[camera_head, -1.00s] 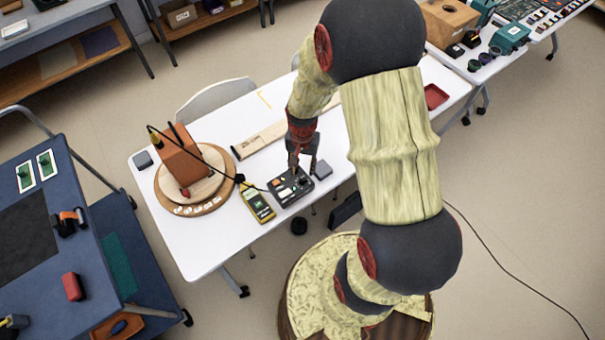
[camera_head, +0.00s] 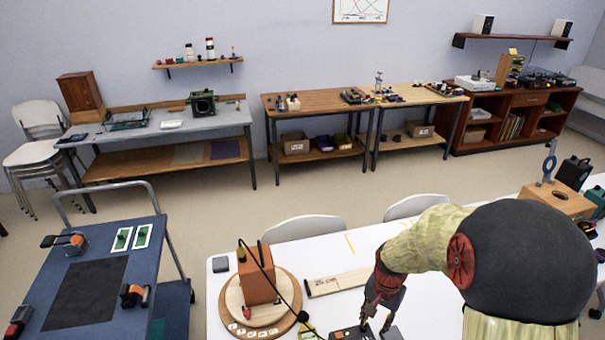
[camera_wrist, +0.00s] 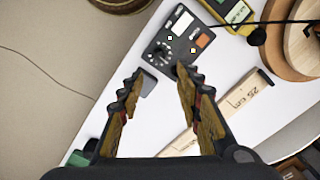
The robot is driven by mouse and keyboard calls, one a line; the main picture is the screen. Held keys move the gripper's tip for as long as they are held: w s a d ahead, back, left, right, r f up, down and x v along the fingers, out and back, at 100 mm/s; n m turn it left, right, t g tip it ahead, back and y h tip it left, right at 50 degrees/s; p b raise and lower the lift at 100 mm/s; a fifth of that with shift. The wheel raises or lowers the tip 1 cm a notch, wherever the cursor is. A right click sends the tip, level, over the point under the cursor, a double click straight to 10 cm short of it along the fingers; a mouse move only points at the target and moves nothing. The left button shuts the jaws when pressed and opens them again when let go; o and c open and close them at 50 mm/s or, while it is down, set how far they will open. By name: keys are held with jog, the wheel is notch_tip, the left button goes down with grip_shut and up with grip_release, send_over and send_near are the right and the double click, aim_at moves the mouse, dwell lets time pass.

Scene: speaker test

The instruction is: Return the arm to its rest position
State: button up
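My arm reaches over the white table (camera_head: 425,300) in the head view, with my gripper (camera_head: 376,318) pointing down by a black box with controls (camera_head: 346,334). In the wrist view my gripper (camera_wrist: 158,78) has its two fingers spread, with nothing held between them. The black box (camera_wrist: 160,62) lies just beyond the fingertips there; I cannot tell whether a fingertip touches it. A small grey block (camera_wrist: 148,84) sits beside the left fingertip.
A round wooden board (camera_head: 283,327) carries an orange block (camera_head: 257,285) and a dark cable. A wooden strip (camera_head: 335,283) lies nearby. A yellow meter (camera_wrist: 238,12) is beside the black box. A blue cart (camera_head: 150,262) stands left; open floor separates the table from the back benches.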

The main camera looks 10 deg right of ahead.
jog(key=shift+s, duration=0.1)
jog(key=s+a+r+n+t, duration=0.2)
jog(key=s+a+r+n, duration=0.2)
jog(key=r, duration=0.9)
jog(key=s+a+r+n+t+b, duration=0.1)
jog(key=s+a+r+n+t, duration=0.2)
jog(key=r, duration=1)
jog(key=s+a+n, duration=0.2)
jog(key=s+a, duration=0.3)
jog(key=shift+r+n+t, duration=0.3)
jog(key=shift+r, duration=0.05)
